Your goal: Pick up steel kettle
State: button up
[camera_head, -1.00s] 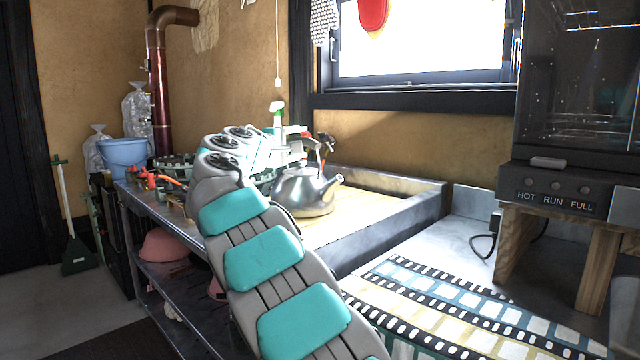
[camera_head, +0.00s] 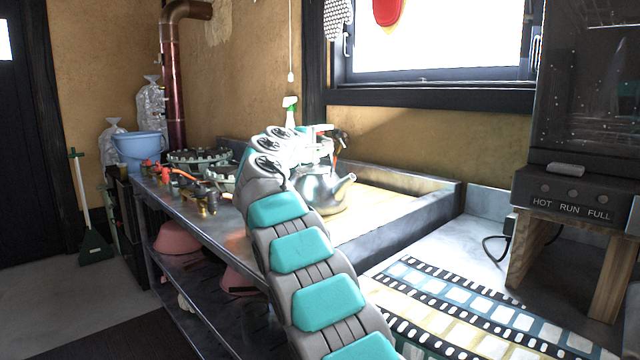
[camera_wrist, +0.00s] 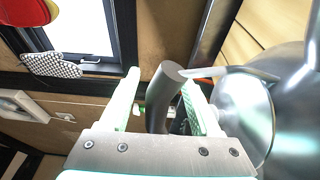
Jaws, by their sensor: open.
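The steel kettle (camera_head: 326,192) stands on the pale board by the wall in the head view, its spout pointing right. My arm partly hides its left side. In the wrist view the kettle's shiny body (camera_wrist: 290,100) fills the right side. A dark cylindrical bar (camera_wrist: 162,98), which looks like the kettle's handle, shows between the fingers. My gripper (camera_wrist: 165,95) is open, with one pale green finger on each side of this bar. I cannot tell whether either finger touches it. In the head view my gripper (camera_head: 322,140) is at the top of the kettle, small and partly hidden.
A gas stove with burners (camera_head: 200,157) is left of the kettle. A patterned mat (camera_head: 470,310) lies on the counter at front right. A dark machine on a wooden stand (camera_head: 570,195) is at the right.

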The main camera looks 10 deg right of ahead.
grip_shut()
dwell(0.5)
dwell(0.9)
